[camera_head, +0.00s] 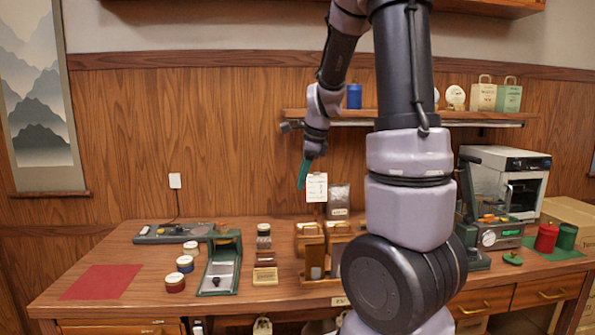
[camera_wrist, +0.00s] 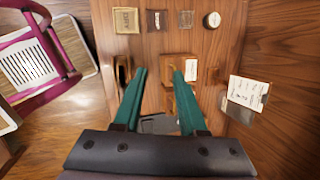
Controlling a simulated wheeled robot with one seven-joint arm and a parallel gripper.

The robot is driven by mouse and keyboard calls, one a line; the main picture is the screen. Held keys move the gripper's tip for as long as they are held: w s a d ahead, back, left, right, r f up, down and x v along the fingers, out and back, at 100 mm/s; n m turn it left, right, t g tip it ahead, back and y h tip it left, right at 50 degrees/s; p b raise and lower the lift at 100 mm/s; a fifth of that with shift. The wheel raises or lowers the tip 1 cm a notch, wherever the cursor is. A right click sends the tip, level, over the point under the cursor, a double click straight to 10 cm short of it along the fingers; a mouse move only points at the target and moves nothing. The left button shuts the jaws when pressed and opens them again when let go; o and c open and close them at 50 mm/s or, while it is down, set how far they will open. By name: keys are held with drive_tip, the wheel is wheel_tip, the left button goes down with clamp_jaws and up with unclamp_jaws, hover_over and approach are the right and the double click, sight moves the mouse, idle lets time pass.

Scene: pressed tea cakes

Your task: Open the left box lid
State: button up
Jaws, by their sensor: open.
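The left box (camera_head: 308,243) is a small brown wooden box at the back middle of the table, beside a similar right box (camera_head: 340,231). It looks closed, though its lid seam is too small to tell. My gripper (camera_head: 303,187), with green fingers, hangs in the air above the left box and points down. In the wrist view, my gripper (camera_wrist: 160,70) has its fingers apart with nothing held between them. Wooden parts of the box area show between and beside the fingers, partly hidden by them.
A column of tea cakes and a tin (camera_head: 264,229) stands left of the boxes. A green stand (camera_head: 220,263) and several tins are farther left. A card (camera_head: 316,187) stands behind the boxes, near my gripper. A red mat (camera_head: 102,281) lies bare at left.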

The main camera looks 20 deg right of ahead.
drive_tip(key=s+a+r+y, duration=0.1)
drive_tip(key=s+a+r, duration=0.2)
drive_tip(key=s, duration=0.1)
drive_tip(key=shift+r+t, duration=0.15)
drive_tip(key=shift+t, duration=0.25)
drive_tip(key=shift+s+a, duration=0.1)
drive_tip(key=shift+s, duration=0.05)
drive_tip(key=s+a+r+n+t, duration=0.1)
drive_tip(key=s+a+r+n, duration=0.3)
drive_tip(key=s+n, duration=0.45)
drive_tip(key=s+a+r+n+t, duration=0.1)
drive_tip(key=s+a+r+n, duration=0.1)
drive_tip(key=s+r+n, duration=0.5)
drive_tip(key=n+g+h, duration=0.3)
drive_tip(key=n+g, duration=0.2)
drive_tip(key=n, duration=1.7)
hover_over(311, 235)
drive_tip(key=shift+m, duration=0.25)
wheel_tip(311, 235, down, 32)
drive_tip(key=shift+r, duration=0.15)
